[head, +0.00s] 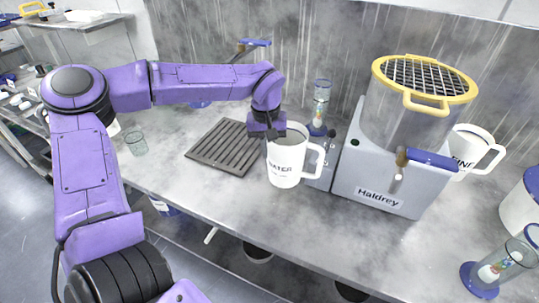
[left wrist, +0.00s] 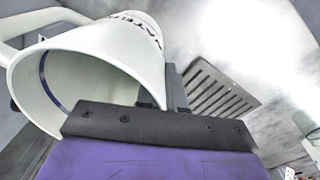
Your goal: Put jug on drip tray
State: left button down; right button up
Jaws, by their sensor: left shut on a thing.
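A white jug (head: 287,165) lettered "WATER" is upright just right of the drip tray, its handle pointing right. I cannot tell whether its base touches the counter. The drip tray (head: 222,147) is a dark slatted plate lying flat on the counter, with nothing on it. My left gripper (head: 268,131) is shut on the jug's rim at its left side. In the left wrist view the jug (left wrist: 90,72) shows its open mouth beside my left gripper (left wrist: 172,98), and the drip tray (left wrist: 218,93) lies beyond to the right. My right gripper is not in view.
A grey "Haldrey" machine (head: 380,190) with a yellow-rimmed, grille-topped drum stands right of the jug. Behind it is another white jug (head: 467,150). A glass tube on a blue base (head: 321,105) stands close behind the held jug. A clear beaker (head: 136,143) is left of the tray.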

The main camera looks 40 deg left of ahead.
pick_arm(q)
jog(key=shift+w+f, duration=0.15)
jog(key=shift+f, duration=0.8)
jog(key=shift+w+f, duration=0.15)
jog(key=shift+f, duration=0.8)
jog(key=c, duration=1.3)
grip_release()
jog(key=shift+f, duration=0.15)
jog(key=shift+o, duration=0.2)
